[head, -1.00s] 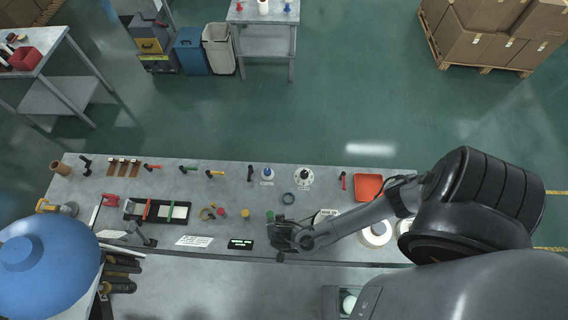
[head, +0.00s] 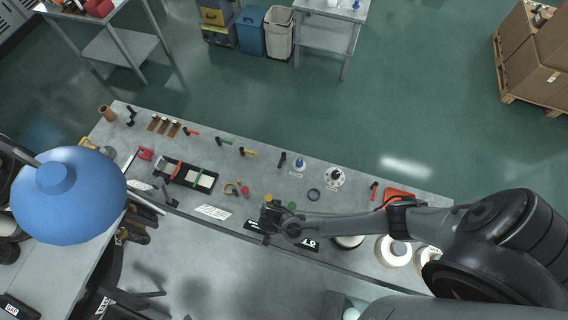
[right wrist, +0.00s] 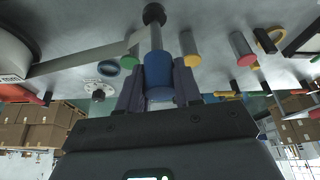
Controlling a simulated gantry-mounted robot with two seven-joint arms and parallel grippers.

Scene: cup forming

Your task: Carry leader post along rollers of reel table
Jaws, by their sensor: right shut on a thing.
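My right gripper (head: 270,213) is over the front part of the grey reel table (head: 225,160), close to a yellow-topped roller (head: 267,198). In the right wrist view its fingers (right wrist: 158,85) are shut on the leader post, a blue-collared upright piece (right wrist: 158,70) with a grey stem and dark round end. A pale strip (right wrist: 90,60) runs from beside the post to a white reel (right wrist: 12,55) at the left. A green-topped roller (head: 292,206) stands to the right of the gripper in the head view. My left gripper is not in view.
A black tray (head: 187,174) and small colour-handled tools sit left. A large blue dome (head: 68,195) blocks the front left.

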